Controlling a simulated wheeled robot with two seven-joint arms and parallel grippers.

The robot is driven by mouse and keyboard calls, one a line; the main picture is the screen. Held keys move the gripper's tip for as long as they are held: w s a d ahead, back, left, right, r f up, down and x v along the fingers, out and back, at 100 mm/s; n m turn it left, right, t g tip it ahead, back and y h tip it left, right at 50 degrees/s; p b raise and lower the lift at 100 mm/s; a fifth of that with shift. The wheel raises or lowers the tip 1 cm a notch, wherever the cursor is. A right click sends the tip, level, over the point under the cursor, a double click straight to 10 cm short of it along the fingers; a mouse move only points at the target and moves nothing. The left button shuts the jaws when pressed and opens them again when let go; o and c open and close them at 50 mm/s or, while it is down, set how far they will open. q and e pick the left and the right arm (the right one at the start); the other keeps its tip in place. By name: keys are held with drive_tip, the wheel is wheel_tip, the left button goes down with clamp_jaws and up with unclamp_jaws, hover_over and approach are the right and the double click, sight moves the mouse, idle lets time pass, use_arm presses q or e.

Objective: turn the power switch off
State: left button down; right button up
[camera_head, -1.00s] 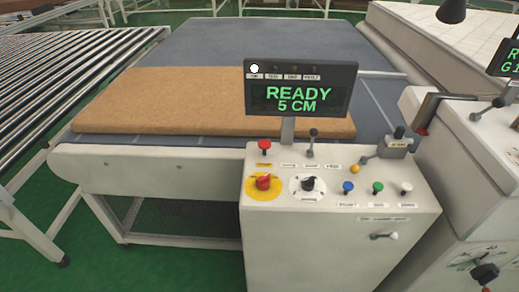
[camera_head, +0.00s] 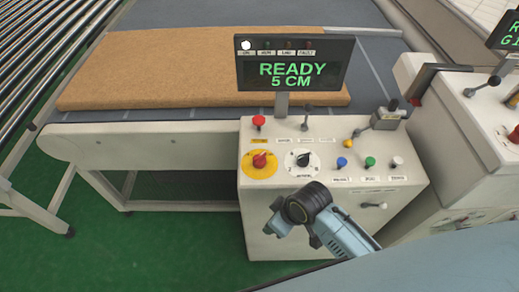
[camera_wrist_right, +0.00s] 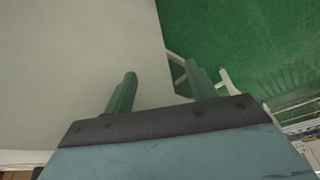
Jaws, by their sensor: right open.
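The control console (camera_head: 300,228) stands in the middle of the head view. On its top left, a red rotary switch (camera_head: 261,159) sits on a yellow disc. A black rotary knob (camera_head: 303,159) on a white dial is to its right. The display (camera_head: 293,74) above reads READY 5 CM, with a white lamp lit at its left. My right gripper (camera_wrist_right: 160,70) is open and empty, its two green fingers apart in front of a pale surface. In the head view my right arm is in front of the console's front face, below the knobs. My left gripper is not in view.
A red mushroom button (camera_head: 259,121), a small lever (camera_head: 306,117) and blue, green and white buttons share the console top. A brown mattress (camera_head: 150,72) lies on the grey conveyor behind. A second console stands at right. Green floor is open at left.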

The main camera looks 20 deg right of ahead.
drive_tip(key=a+r+n+y+p, duration=0.1)
drive_tip(key=a+r+n, duration=0.2)
drive_tip(key=r, duration=0.8)
drive_tip(key=n+g+h, duration=0.3)
drive_tip(key=n+h, duration=0.1)
drive_tip(key=n, duration=1)
approach(260, 156)
wheel_tip(260, 156, down, 10)
drive_tip(key=shift+f+p, duration=0.1)
drive_tip(key=shift+p, duration=0.25)
drive_tip(key=shift+d, duration=0.1)
drive_tip(key=c, duration=1)
